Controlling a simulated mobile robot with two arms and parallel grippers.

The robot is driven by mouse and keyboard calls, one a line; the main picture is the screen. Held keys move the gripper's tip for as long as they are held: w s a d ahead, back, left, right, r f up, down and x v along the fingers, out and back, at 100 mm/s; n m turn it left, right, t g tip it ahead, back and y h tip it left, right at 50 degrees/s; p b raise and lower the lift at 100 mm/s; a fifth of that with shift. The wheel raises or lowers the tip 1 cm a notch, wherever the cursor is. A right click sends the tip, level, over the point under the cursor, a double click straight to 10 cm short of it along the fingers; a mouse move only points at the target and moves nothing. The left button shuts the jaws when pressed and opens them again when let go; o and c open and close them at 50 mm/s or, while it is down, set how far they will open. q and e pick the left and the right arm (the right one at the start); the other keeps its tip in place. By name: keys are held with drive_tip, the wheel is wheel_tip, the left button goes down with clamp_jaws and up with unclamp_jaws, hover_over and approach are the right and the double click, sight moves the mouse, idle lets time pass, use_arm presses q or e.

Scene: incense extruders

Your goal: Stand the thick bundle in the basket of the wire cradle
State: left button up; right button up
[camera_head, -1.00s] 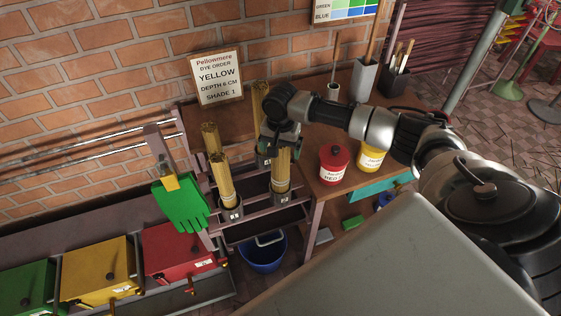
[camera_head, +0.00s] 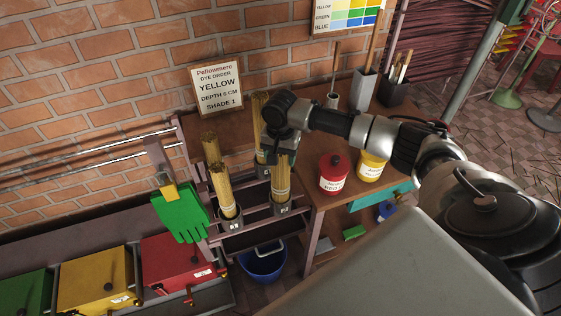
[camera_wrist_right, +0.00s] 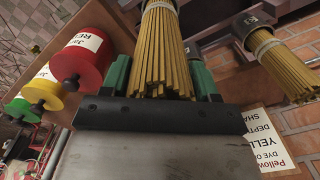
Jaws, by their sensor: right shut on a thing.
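Several tan stick bundles stand in dark holders on the rack. My right gripper (camera_head: 281,150) is at the top of the front right bundle (camera_head: 281,181), whose foot is at its dark holder (camera_head: 282,208). In the right wrist view this bundle (camera_wrist_right: 162,45) sits between the green fingers, which are shut on it. The front left bundle (camera_head: 223,188) stands in its own holder and shows apart in the wrist view (camera_wrist_right: 285,68). Two more bundles stand behind, at left (camera_head: 211,148) and right (camera_head: 259,108). I cannot make out a wire cradle. My left gripper is not in view.
Right of the rack, a red jar (camera_head: 333,173) and a yellow jar (camera_head: 372,165) stand on the table. A green glove (camera_head: 181,211) hangs at left. A blue bucket (camera_head: 264,262) is below. A dye order sign (camera_head: 217,88) reads yellow, depth 6 cm, shade 1.

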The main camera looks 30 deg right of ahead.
wheel_tip(320, 180, up, 10)
drive_tip(key=shift+f, duration=0.1)
wheel_tip(320, 180, up, 11)
drive_tip(key=p, duration=1.3)
drive_tip(key=shift+f, duration=0.2)
